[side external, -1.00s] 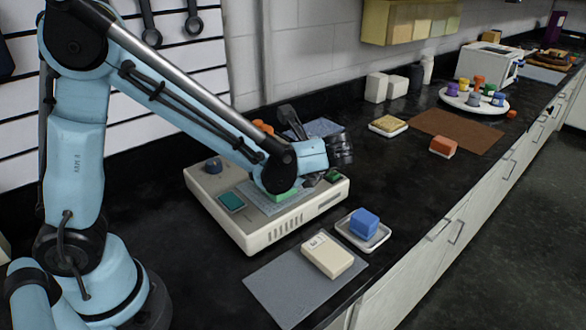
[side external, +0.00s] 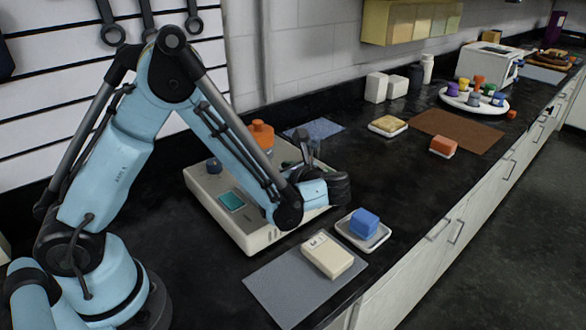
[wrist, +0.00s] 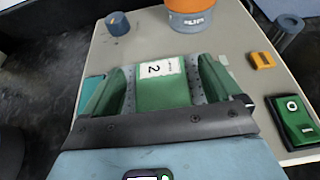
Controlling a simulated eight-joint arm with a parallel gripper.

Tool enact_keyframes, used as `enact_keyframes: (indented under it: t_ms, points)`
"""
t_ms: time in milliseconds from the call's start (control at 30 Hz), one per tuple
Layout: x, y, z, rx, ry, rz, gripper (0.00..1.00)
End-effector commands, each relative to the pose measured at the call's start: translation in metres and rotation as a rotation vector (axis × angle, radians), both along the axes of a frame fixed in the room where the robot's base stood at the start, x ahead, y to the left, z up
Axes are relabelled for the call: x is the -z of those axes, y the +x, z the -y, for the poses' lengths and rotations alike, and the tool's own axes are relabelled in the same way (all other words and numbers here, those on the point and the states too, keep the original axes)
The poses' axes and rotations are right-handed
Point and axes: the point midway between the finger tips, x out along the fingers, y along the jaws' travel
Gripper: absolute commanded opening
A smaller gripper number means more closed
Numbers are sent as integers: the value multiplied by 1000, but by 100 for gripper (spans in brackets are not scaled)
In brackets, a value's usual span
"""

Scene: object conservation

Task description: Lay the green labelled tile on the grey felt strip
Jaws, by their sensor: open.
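The green tile (wrist: 163,90) with a white label marked 2 shows in the wrist view, over the speckled grey plate of a beige bench device. My gripper (wrist: 165,78) is open, with one green-sided finger on each side of the tile and a gap to both. I cannot tell how far down the fingers reach. In the side view my arm hides the tile and the fingertips. The grey felt strip (side external: 278,290) lies flat at the counter's front edge, with a cream labelled block (side external: 328,257) on its right part.
The beige device (side external: 245,238) has a teal screen (side external: 231,202), a blue knob (side external: 213,166) and an orange item (side external: 262,134). A blue block (side external: 364,222) stands on a white dish (side external: 384,238) near the strip.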

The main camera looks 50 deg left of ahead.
Motion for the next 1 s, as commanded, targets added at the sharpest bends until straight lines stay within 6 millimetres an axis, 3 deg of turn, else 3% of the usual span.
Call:
enact_keyframes:
  t_ms: [100,367,800,1000]
  points:
    - [3,0,-9,-1,0,1,92]
    - [4,0,-10,1,0,1,90]
    - [4,0,-10,0,1,1,23]
    - [3,0,-10,0,1,1,21]
